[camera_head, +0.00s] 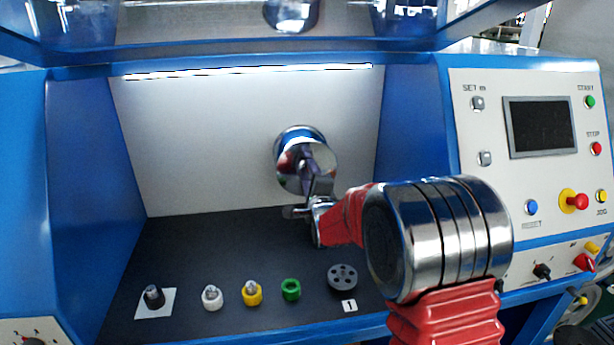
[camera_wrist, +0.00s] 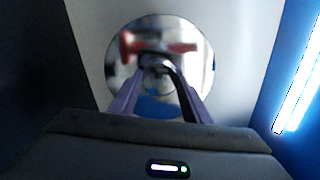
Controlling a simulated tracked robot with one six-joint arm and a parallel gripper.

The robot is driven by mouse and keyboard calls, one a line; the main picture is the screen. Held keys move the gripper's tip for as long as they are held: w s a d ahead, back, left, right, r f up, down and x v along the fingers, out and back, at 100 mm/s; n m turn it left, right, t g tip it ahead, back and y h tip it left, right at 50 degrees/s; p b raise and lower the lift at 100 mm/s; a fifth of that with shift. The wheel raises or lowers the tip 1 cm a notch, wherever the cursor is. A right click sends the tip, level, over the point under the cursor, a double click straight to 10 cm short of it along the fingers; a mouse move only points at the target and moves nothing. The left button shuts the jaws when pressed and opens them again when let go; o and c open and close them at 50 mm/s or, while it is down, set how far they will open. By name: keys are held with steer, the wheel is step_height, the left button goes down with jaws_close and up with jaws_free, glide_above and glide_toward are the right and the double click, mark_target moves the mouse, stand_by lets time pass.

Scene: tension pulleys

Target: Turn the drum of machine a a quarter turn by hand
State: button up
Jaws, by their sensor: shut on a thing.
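The drum (camera_head: 287,152) of the machine is a shiny chrome cylinder standing out from the pale back wall. Its round mirror face (camera_wrist: 120,72) fills the middle of the wrist view and reflects my red arm. My gripper (camera_head: 307,167) is at the front of the drum, pointing into the bay. In the wrist view its two purple-grey fingers (camera_wrist: 160,68) come together at the middle of the face, shut on a small dark centre part. The fingers hide most of that part, so its shape is unclear.
On the dark bay floor stand a black-topped piece (camera_head: 153,296) on a white card, a white knob (camera_head: 212,298), a yellow one (camera_head: 252,293), a green one (camera_head: 291,289) and a grey holed disc (camera_head: 342,278). Blue side walls flank the bay. A control panel (camera_head: 480,200) is right.

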steer(key=shift+s+d+f, duration=0.15)
steer(key=shift+d+f, duration=0.15)
steer(key=shift+f, duration=0.1)
steer(key=o, duration=1.5)
steer(key=shift+a+r, duration=0.15)
steer(key=shift+r, duration=0.1)
steer(key=shift+s+r, duration=0.1)
steer(key=shift+s, duration=0.8)
steer(key=s+d, duration=0.2)
steer(key=s, duration=1)
steer(key=shift+d, duration=0.1)
